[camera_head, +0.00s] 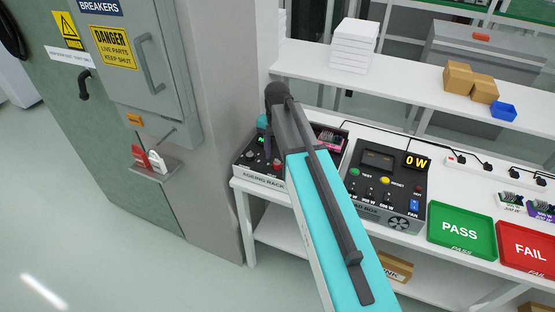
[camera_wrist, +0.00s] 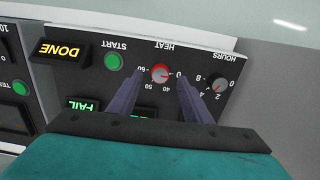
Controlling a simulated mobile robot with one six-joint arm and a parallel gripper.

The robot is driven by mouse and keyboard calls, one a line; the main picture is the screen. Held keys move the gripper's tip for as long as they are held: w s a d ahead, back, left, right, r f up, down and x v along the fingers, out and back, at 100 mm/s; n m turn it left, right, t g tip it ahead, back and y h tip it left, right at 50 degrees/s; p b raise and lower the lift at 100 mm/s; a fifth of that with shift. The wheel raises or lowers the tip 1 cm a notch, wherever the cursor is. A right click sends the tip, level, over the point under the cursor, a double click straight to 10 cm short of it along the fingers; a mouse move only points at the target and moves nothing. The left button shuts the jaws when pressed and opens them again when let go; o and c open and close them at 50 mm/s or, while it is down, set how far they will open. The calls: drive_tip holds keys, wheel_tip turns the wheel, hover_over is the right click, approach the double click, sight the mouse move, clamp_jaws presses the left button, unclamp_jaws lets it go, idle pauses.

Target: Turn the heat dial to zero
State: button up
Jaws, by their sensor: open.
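The heat dial (camera_wrist: 160,73), a round knob with red on it, is on the dark panel of the ageing rack (camera_wrist: 85,80), seen upside down in the wrist view. Its scale shows 60, 50, 40 and a 0 on the right, partly covered by a finger. I cannot tell where its pointer stands. My gripper (camera_wrist: 161,78) is open, with one fingertip on each side of the dial; contact cannot be made out. In the head view the ageing rack (camera_head: 262,181) sits at the left end of the bench, partly hidden by my arm.
The hours dial (camera_wrist: 219,85) is close to the right finger. A green start button (camera_wrist: 114,61) and a DONE display (camera_wrist: 62,52) are to the left. In the head view a load box (camera_head: 385,190) stands right of the rack, then a green PASS tray (camera_head: 461,250) and red FAIL tray (camera_head: 530,272).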

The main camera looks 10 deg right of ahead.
sight(277, 163)
wheel_tip(277, 163, up, 11)
drive_tip(key=b, duration=0.2)
idle(0.6)
